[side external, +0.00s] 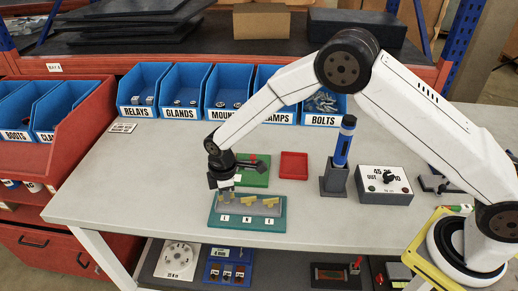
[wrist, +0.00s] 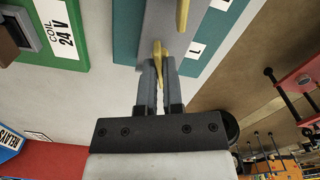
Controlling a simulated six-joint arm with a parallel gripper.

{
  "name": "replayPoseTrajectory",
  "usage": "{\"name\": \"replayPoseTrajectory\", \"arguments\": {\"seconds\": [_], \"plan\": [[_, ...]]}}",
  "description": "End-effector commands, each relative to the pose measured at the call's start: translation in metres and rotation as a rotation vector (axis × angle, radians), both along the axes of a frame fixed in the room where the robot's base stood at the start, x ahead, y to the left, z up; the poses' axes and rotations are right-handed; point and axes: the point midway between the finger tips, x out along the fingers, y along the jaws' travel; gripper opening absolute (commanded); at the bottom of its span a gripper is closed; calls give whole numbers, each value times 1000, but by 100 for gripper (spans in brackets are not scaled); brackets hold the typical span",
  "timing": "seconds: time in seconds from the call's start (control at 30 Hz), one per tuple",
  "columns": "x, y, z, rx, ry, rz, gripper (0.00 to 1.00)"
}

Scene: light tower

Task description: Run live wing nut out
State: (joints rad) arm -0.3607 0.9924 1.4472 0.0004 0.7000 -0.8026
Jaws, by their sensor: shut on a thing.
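A teal base (side external: 247,228) carries a grey terminal block (side external: 236,210) with small white labels along its front. Two yellow wing nuts, a middle one (side external: 248,204) and a right one (side external: 270,202), show on the block in the side view. My gripper (side external: 226,188) is over the block's left end, pointing down. In the wrist view my gripper (wrist: 158,72) is shut on the live wing nut (wrist: 157,50), which is yellow and beside the label marked L (wrist: 195,50). Its lower part is hidden between the fingers. Another wing nut (wrist: 182,12) shows beyond it.
A green board (side external: 258,179) marked COIL 24 V lies just behind the base. A red tray (side external: 294,165), a blue tool in a dark holder (side external: 335,181) and a grey dial box (side external: 384,186) stand to the right. Blue bins line the back. The table's left part is clear.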

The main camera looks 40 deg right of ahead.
Motion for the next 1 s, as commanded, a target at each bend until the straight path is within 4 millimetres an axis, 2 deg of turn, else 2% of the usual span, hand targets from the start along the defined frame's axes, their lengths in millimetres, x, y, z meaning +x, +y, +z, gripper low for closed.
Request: {"name": "replayPoseTrajectory", "arguments": {"seconds": [0.03,1.0], "plan": [[-4,-2,-5,-4,10,44,0],[-3,-3,-5,-2,11,938,0]]}}
